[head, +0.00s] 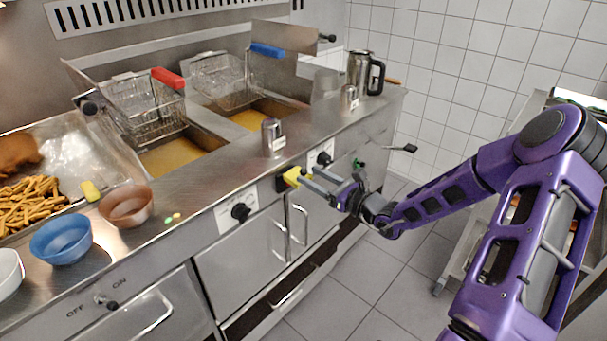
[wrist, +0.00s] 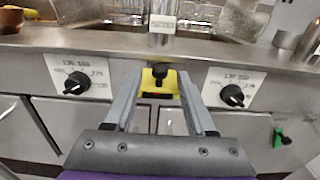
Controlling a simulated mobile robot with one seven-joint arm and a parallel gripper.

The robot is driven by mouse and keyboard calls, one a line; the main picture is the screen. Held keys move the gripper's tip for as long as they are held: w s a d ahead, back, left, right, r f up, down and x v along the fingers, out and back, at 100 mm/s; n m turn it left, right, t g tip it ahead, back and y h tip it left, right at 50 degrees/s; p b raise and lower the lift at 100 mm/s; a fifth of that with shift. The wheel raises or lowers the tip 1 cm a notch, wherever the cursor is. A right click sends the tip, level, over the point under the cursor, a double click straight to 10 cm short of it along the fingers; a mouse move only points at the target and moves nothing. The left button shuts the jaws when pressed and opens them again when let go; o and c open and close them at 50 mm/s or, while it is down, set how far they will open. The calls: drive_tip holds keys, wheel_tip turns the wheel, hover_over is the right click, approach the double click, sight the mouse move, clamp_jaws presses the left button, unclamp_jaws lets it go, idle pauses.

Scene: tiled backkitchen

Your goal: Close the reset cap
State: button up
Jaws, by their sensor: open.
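The yellow reset cap (head: 291,177) is on the steel front panel of the fryer counter, between two black dials. In the wrist view the yellow cap (wrist: 173,88) shows straight ahead, with a black knob in front of its upper part and a dark and red part below. My gripper (head: 306,176) is open in front of the panel. In the wrist view its two fingers (wrist: 160,82) stand one on each side of the cap with nothing gripped. I cannot tell whether the fingertips touch the cap.
A left dial (wrist: 77,83) and a right dial (wrist: 232,95) flank the cap. A green part (wrist: 279,138) is at the lower right. The counter edge (wrist: 100,42) overhangs above, with a metal cylinder (head: 272,138) on top. Cabinet handles (head: 299,225) stick out below. The tiled floor is clear.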

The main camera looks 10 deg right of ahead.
sight(306, 174)
drive_tip(key=shift+x, duration=1.8)
clamp_jaws()
